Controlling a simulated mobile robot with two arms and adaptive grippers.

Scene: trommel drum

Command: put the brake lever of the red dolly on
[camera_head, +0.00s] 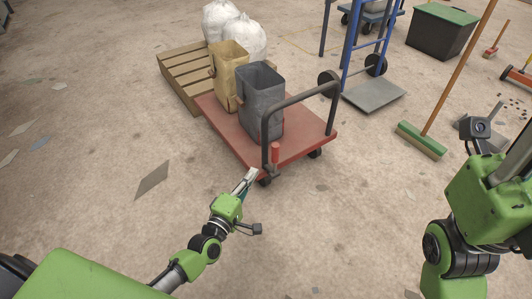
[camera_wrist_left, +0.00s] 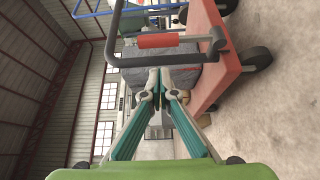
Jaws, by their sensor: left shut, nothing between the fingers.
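The red dolly (camera_head: 300,148) stands ahead of me with a dark push handle (camera_head: 300,97) at its near end. The brake lever (camera_head: 275,153) has a red grip and stands upright beside the handle's left post; its red grip also shows in the left wrist view (camera_wrist_left: 158,41), lying sideways there. My left gripper (camera_head: 252,175) is shut and empty, low and just left of the lever, apart from it. In the left wrist view its fingertips (camera_wrist_left: 160,73) meet below the red grip in the picture. My right gripper (camera_head: 510,150) is at the right edge; its fingers are unclear.
A grey bin (camera_head: 260,98) and a tan bin (camera_head: 228,70) stand on the dolly. A wooden pallet (camera_head: 183,78) and white bags (camera_head: 240,35) are behind. Floor left of the dolly is mostly clear.

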